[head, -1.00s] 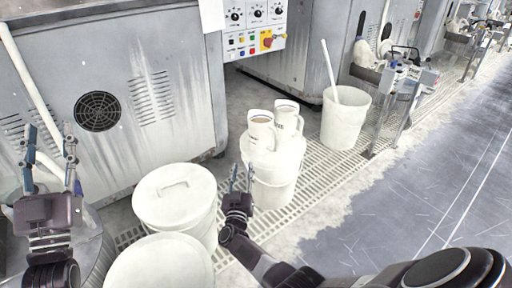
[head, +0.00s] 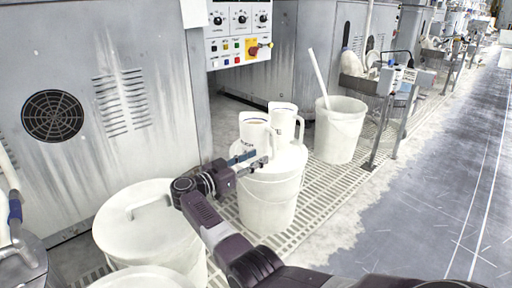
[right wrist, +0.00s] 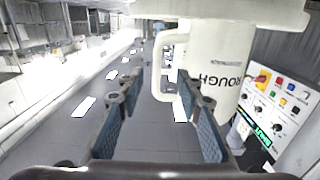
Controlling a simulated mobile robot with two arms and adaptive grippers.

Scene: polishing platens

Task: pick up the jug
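Two white jugs stand upright on a white lidded bucket (head: 268,207) in the head view, a left jug (head: 254,130) and a right jug (head: 284,122). My right gripper (head: 258,160) is in front of the left jug, low on its body. In the right wrist view, which looks upside down, a jug (right wrist: 215,62) reads "ROUGH". Its handle (right wrist: 161,66) shows between the two spread fingers of the right gripper (right wrist: 165,112), beyond their tips. The fingers are open and hold nothing. Whether they touch the jug is unclear. My left gripper is out of view.
A white lidded bucket (head: 150,232) stands at the left, with another lid at the bottom edge. An open bucket (head: 338,135) with a stick stands behind at the right. A grey machine (head: 100,70) and control panel (head: 238,38) are at the back. The right floor is clear.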

